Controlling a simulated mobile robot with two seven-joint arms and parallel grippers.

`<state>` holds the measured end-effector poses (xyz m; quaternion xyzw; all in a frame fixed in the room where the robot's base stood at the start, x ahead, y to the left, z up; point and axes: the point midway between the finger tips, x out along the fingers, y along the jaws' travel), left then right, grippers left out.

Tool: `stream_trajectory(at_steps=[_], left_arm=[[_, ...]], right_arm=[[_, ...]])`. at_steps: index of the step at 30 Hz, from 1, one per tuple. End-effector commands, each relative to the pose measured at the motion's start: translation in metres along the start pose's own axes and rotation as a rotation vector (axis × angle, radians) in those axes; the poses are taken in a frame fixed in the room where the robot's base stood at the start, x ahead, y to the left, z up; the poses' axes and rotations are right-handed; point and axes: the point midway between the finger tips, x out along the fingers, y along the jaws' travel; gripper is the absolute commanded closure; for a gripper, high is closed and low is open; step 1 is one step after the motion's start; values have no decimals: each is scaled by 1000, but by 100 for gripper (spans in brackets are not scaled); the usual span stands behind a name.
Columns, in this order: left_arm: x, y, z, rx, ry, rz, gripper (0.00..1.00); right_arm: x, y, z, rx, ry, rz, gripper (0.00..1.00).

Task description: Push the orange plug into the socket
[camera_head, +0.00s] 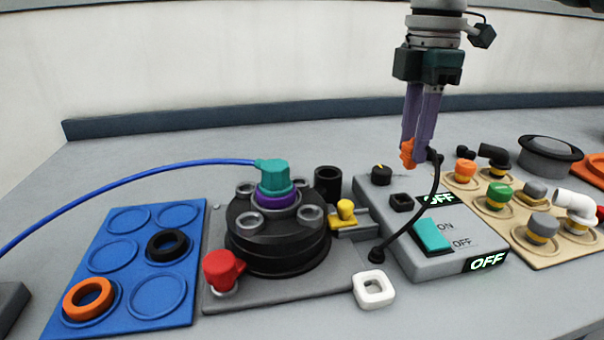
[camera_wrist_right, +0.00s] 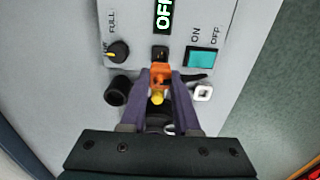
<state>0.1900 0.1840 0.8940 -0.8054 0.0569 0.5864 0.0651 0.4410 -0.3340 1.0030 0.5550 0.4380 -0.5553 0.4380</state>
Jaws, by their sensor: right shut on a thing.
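My right gripper (camera_head: 418,144) hangs down from the upper right and is shut on the orange plug (camera_head: 407,153). A black cable (camera_head: 437,200) curves from the plug down to the table. The socket (camera_head: 401,202), a small black block, sits on the grey control box (camera_head: 447,263) below the plug. The plug is above the box and apart from the socket in the head view. In the right wrist view the plug (camera_wrist_right: 160,74) shows between the fingertips, close below the dark socket (camera_wrist_right: 160,53); the height gap cannot be judged there. My left gripper is not in view.
The box carries a black knob (camera_head: 381,174), a teal switch (camera_head: 433,236) and lit OFF displays. Left of it stand a yellow-handled valve (camera_head: 346,210) and a black tank lid (camera_head: 278,240). A board of pipe fittings (camera_head: 552,257) lies right. A white ring (camera_head: 374,289) lies in front.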

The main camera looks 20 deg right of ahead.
Motion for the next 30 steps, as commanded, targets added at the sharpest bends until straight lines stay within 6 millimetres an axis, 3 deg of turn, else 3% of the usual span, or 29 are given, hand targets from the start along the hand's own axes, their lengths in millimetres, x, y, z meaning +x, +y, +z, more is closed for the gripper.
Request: stream_trajectory(at_steps=[3,13,30], left_arm=[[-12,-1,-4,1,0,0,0],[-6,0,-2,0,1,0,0],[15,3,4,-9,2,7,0]], right_arm=[[-3,0,-1,-1,1,-2,100],[4,0,0,0,0,-1,100],[46,0,-1,0,0,0,100]])
